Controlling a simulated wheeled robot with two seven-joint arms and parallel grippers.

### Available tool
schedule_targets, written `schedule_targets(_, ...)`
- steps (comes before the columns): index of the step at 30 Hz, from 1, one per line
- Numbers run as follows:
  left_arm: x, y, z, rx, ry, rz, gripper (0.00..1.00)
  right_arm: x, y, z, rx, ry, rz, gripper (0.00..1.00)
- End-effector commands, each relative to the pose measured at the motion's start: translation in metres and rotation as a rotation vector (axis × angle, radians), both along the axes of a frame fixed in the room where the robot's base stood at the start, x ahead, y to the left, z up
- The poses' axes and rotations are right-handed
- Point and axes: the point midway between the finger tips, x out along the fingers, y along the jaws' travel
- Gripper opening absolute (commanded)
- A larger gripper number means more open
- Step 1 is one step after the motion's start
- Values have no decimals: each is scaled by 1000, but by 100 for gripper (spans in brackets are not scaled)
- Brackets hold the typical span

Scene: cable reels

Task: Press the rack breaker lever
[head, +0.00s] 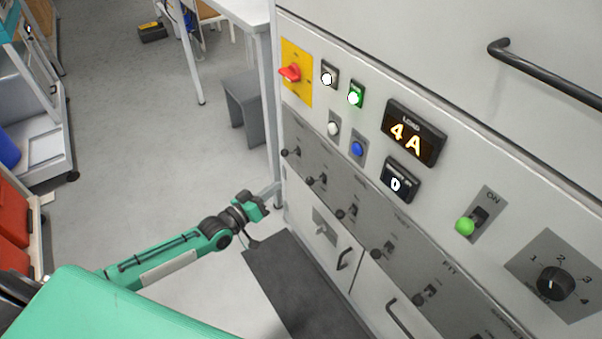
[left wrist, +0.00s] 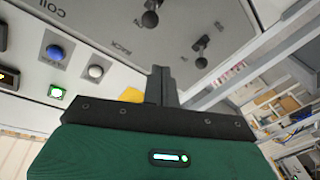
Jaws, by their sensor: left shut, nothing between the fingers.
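A grey panel strip on the cabinet carries a slanting row of small black levers with ball knobs. In the left wrist view a label that seems to read RACK lies near one lever (left wrist: 150,17); this looks like the second lever from the left in the head view (head: 312,181). The end lever (head: 287,152) is beside it and also shows in the left wrist view (left wrist: 201,60). My left gripper (head: 279,187) is shut and empty, low and left of these levers, apart from them as far as I can see. Its closed fingers (left wrist: 160,84) point toward the panel. My right gripper is out of view.
A door handle (head: 344,259) sticks out below. A table (head: 225,12) stands behind the cabinet.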

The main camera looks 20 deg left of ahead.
Motion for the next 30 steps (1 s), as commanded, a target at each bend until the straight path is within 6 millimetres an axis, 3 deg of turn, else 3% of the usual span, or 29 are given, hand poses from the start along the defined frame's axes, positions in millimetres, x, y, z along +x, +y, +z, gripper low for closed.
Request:
schedule_targets(6, -2, -8, 24, -54, -29, -28, 0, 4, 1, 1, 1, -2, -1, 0)
schedule_targets(17, 0, -8, 25, -54, -30, -28, 0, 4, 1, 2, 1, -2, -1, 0)
schedule_targets(23, 17, -17, 27, -55, -33, -27, 0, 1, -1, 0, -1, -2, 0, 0)
schedule_targets(30, 53, -35, 31, -55, -32, -27, 0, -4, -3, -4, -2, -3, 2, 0)
